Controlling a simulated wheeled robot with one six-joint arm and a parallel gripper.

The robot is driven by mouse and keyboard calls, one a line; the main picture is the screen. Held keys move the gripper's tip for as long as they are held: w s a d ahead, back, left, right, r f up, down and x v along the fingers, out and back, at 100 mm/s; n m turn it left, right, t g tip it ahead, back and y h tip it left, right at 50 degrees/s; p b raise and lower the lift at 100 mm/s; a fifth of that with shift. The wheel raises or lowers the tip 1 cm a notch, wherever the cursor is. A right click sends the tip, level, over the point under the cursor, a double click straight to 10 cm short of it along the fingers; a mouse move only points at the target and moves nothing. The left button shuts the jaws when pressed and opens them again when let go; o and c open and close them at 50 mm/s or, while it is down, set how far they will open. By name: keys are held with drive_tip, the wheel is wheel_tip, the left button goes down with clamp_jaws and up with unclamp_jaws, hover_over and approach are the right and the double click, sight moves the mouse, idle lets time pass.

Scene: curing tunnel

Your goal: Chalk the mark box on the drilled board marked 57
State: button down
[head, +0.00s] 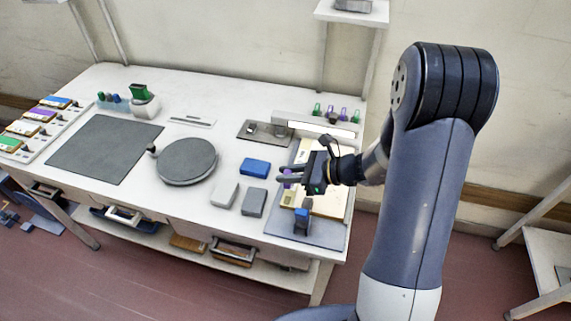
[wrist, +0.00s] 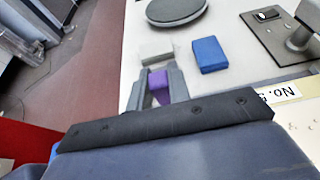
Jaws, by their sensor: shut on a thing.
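My gripper (head: 283,174) is shut on a purple piece (wrist: 159,86), probably a chalk, which shows between the fingers in the wrist view. In the head view the gripper is over the left edge of a pale drilled board (head: 328,205) lying on a grey plate (head: 332,234). My gripper and arm hide part of this board. The mark box cannot be made out.
A blue block (head: 255,167) and two grey blocks (head: 224,194) lie left of the board. A blue-topped clamp (head: 302,219) stands at the plate's front. A rack of green and purple pieces (head: 336,114) is behind. A round grey turntable (head: 187,162) and dark mat (head: 104,148) lie left.

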drive_tip(key=shift+r+p, duration=0.85)
drive_tip(key=shift+r, duration=0.6)
